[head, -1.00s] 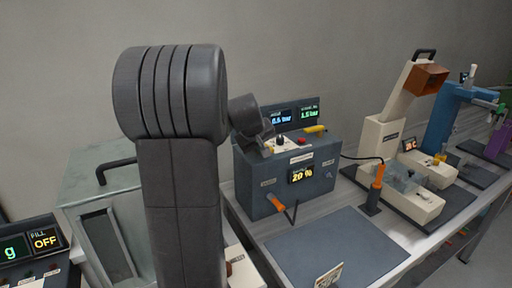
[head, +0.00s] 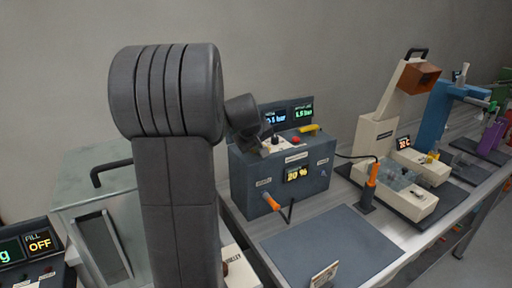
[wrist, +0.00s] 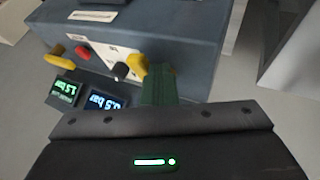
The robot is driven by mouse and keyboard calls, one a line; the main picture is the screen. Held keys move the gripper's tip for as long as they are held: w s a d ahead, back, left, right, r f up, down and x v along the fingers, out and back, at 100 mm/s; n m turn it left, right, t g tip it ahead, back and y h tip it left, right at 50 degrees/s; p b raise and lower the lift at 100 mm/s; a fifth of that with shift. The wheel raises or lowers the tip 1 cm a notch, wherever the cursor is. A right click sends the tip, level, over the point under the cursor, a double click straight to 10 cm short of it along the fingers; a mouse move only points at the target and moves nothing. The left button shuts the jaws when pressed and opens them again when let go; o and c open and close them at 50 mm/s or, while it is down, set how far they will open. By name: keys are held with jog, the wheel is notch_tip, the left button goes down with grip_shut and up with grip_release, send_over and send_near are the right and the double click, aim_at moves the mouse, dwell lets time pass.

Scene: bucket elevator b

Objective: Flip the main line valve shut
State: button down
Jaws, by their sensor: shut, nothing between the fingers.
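A dark blue-grey control box (head: 258,178) stands on the bench. On its top, a yellow lever (head: 310,129) lies at the right end; it shows at the left in the wrist view (wrist: 55,61). A second yellow piece (wrist: 138,66) sits beside the black knob (wrist: 120,71), right against my fingers; it may be another lever. I cannot read which one is the main line valve. My gripper (wrist: 158,80) is shut and empty, its green fingers at the box top. In the head view my arm partly hides it, and contact is unclear.
A red button (head: 296,140) sits between the black knob and the yellow lever. Two pressure displays (head: 274,117) stand behind. An orange-handled crank (head: 271,203) juts from the box front. A flat dark mat (head: 330,245) lies in front, mostly clear.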

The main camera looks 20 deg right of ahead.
jog(key=shift+s+d+r+p, duration=0.1)
jog(key=shift+d+p, duration=0.35)
jog(key=shift+d, duration=0.15)
jog(key=shift+d+n+t+y+p, duration=0.3)
jog(key=shift+d+n+y+p, duration=0.2)
jog(key=shift+d+n+p, duration=0.35)
jog(key=shift+w+d+n+t+y, duration=0.3)
jog(key=shift+d+n+y, duration=0.2)
jog(key=shift+d+n, duration=0.35)
jog(key=n+y, duration=0.1)
jog(key=w+d+n+b, duration=0.1)
jog(key=n+y+b, duration=0.1)
jog(key=n, duration=0.1)
jog(key=shift+w+d+f+y, duration=0.15)
jog(key=shift+d+f+y, duration=0.1)
jog(key=shift+d+y, duration=0.05)
jog(key=n+y, duration=0.1)
jog(key=w+n+y+b, duration=0.1)
jog(key=n, duration=0.1)
jog(key=shift+d, duration=0.4)
jog(key=shift+w+d+r+n+y, duration=0.1)
jog(key=shift+w+n+y, duration=0.15)
jog(key=shift+n, duration=0.3)
jog(key=shift+w+d+n+y, duration=0.1)
jog(key=shift+n+y, duration=0.25)
jog(key=shift+n, duration=0.2)
jog(key=shift+w+d+r+b, duration=0.1)
jog(key=shift+w+b, duration=0.2)
jog(key=shift+w, duration=0.05)
